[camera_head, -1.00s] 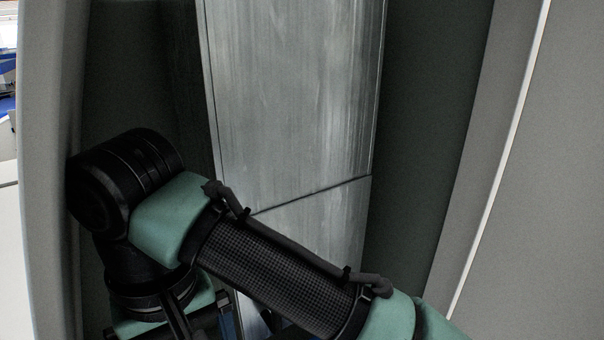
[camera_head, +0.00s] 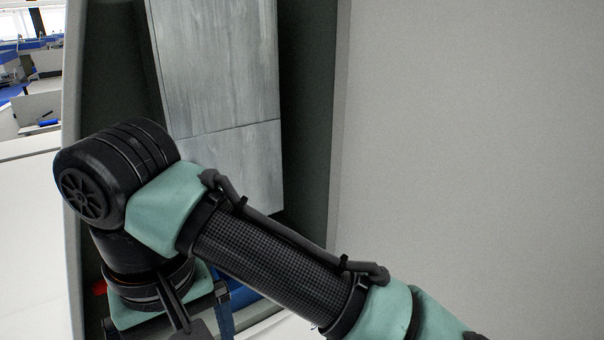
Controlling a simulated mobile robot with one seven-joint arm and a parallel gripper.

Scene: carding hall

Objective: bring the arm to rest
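My arm (camera_head: 275,262), black with teal covers, crosses the lower left of the head view, bent at a round black joint (camera_head: 115,172). From that joint a black wrist part (camera_head: 145,268) points down to the bottom edge. Dark brackets show beside it, but no gripper fingers can be made out; that end is cut off by the frame. Nothing held can be seen.
A tall grey recess with a metal panel (camera_head: 222,75) stands behind my arm. A broad plain grey wall (camera_head: 470,140) fills the right. A white surface (camera_head: 30,235) lies at the left, with blue and white machines (camera_head: 35,85) far beyond. Something blue (camera_head: 243,297) shows low behind my arm.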

